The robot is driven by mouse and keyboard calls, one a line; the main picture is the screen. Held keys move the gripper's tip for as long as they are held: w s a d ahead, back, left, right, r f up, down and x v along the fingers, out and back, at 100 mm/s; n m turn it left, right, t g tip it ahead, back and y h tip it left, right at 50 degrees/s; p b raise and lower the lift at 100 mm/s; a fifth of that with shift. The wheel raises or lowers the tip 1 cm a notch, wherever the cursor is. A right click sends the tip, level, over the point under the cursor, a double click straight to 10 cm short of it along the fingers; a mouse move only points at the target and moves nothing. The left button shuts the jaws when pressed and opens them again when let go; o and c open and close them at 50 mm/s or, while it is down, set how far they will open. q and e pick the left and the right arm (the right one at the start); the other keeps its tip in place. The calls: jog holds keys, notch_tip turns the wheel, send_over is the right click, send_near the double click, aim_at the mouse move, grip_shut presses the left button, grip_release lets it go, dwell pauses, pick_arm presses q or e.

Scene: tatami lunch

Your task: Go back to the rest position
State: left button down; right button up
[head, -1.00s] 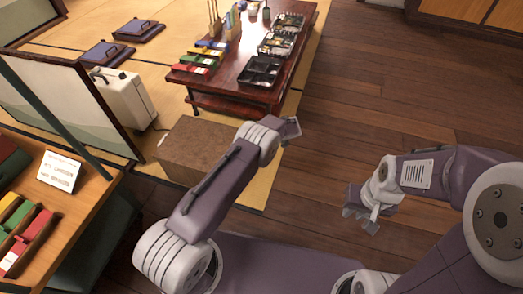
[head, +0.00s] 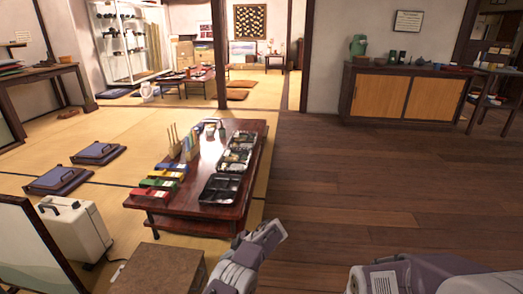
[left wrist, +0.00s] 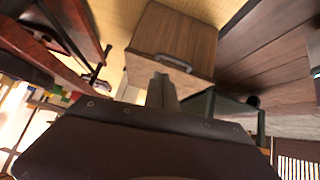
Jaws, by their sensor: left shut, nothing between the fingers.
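My left gripper (head: 268,236) shows at the bottom centre of the head view, shut and empty, in front of the low table's near end. In the left wrist view its closed fingers (left wrist: 162,92) point toward a brown wooden box (left wrist: 178,28), with nothing held. My right arm (head: 410,274) shows only in part at the bottom right of the head view. Its gripper is below the picture edge and hidden.
A low red-brown table (head: 222,222) holds black lunch trays (head: 221,188) and coloured boxes. The brown box (head: 158,270) stands before it, with a white case (head: 76,230) at left. A sideboard (head: 400,94) stands at the back right. The wooden floor (head: 345,200) is clear.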

pick_arm(q)
jog(key=w+a+r+n+p, duration=0.1)
jog(key=a+r+p, duration=0.1)
jog(key=r, duration=0.6)
jog(key=a+r+n+p, duration=0.1)
jog(key=a+r+p, duration=0.15)
jog(key=r, duration=0.65)
jog(key=s+a+r+m+h+p, duration=0.35)
jog(key=s+r, duration=0.55)
jog(key=r, duration=0.3)
jog(key=s+d+f+m+h+p, duration=0.1)
jog(key=s+d+f+m+h, duration=0.15)
jog(key=s+m, duration=0.65)
jog(key=s+d+f+m+h+p, duration=0.1)
jog(key=s+d+f+m+h, duration=0.25)
jog(key=s, duration=0.95)
notch_tip(320, 180, up, 38)
jog(key=w+m+p, duration=0.1)
jog(key=m+p, duration=0.3)
jog(key=p, duration=3.4)
jog(key=shift+w+a, duration=0.2)
jog(key=shift+a, duration=0.25)
